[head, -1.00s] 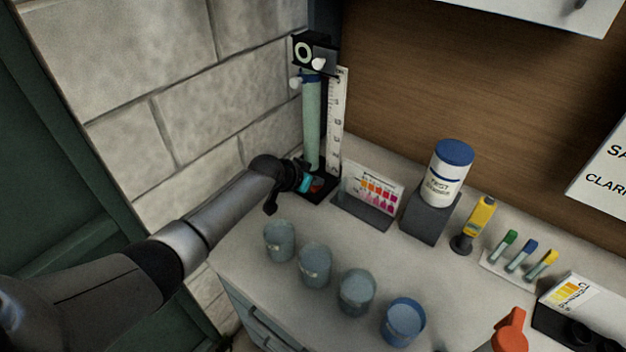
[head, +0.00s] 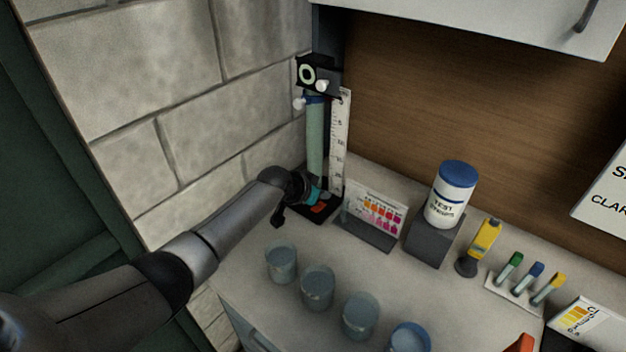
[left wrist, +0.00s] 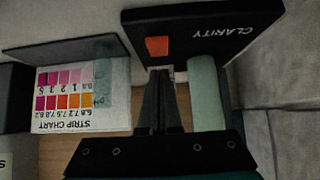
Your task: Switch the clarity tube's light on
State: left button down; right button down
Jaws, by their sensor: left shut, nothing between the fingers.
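The clarity tube (head: 315,140) is a pale green upright column beside a white ruler scale in the back corner of the counter. Its black base (left wrist: 225,22) is marked CLARITY and carries an orange-red rocker switch (left wrist: 157,47), which also shows in the head view (head: 318,208). I cannot tell from the tube whether its light is on. My left gripper (left wrist: 160,72) is shut and empty, its tips close to the switch and beside the tube; contact is not clear. In the head view, the left gripper (head: 318,194) hovers over the base. My right gripper is not in view.
A strip chart (head: 375,212) stands just right of the base, with a test strips bottle (head: 451,195) on a grey block beyond it. Several cups (head: 318,287) line the counter front. A stone wall (head: 185,90) is close on the left.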

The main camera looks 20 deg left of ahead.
aim_at(322, 204)
pick_arm(q)
notch_tip(322, 204, up, 3)
jog(key=p, duration=0.2)
jog(key=shift+w+d+r+p, duration=0.1)
jog(key=shift+w+r+p, duration=0.05)
jog(key=shift+p, duration=0.25)
jog(key=shift+r, duration=0.3)
jog(key=p+v, duration=0.2)
jog(key=v, duration=0.7)
jog(key=shift+w+r, duration=0.3)
jog(key=shift+r, duration=0.2)
